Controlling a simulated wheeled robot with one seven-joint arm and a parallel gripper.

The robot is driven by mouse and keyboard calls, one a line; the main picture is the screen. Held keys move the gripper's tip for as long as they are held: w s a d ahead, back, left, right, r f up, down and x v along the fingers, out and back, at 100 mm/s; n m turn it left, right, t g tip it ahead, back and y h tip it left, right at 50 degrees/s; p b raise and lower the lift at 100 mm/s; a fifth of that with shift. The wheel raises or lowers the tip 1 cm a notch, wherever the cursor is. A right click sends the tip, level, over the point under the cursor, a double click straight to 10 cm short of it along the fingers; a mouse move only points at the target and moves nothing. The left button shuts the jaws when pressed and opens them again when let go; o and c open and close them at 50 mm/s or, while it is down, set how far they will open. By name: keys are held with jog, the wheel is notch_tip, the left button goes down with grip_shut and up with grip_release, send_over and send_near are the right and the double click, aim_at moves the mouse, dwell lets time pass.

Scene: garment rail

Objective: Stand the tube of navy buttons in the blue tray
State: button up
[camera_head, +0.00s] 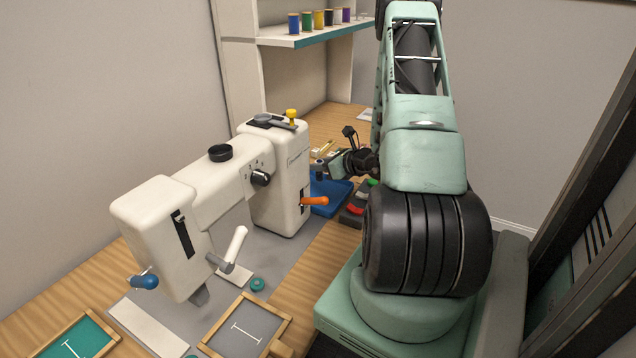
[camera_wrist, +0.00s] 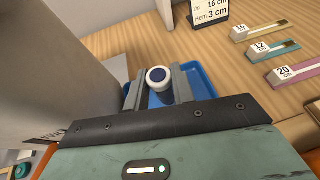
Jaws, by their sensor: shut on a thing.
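The tube of navy buttons (camera_wrist: 158,75) shows its round navy end with a white rim in the wrist view. My gripper (camera_wrist: 156,86) is shut on it, one grey finger on each side. The blue tray (camera_wrist: 203,80) lies below and behind the tube in that view. Whether the tube's lower end touches the tray floor is hidden. In the head view, my gripper (camera_head: 322,168) is above the blue tray (camera_head: 335,190), just right of the sewing machine. I cannot make out the tube there.
The white sewing machine (camera_head: 215,185) stands close on the left of the tray, its orange lever (camera_head: 314,201) near it. Red and grey items (camera_head: 353,212) lie right of the tray. Behind are a size card (camera_wrist: 208,10) and several labelled strips (camera_wrist: 270,47). A shelf holds coloured spools (camera_head: 318,20).

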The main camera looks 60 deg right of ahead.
aim_at(321, 181)
jog(key=shift+f, duration=2.6)
jog(key=shift+f, duration=0.15)
jog(key=o, duration=1)
jog(key=shift+r+p, duration=0.25)
jog(key=shift+p, duration=0.05)
jog(key=b+v, duration=0.1)
jog(key=v, duration=1.1)
jog(key=shift+f+b, duration=0.15)
jog(key=shift+b, duration=0.25)
jog(key=shift+s, duration=0.1)
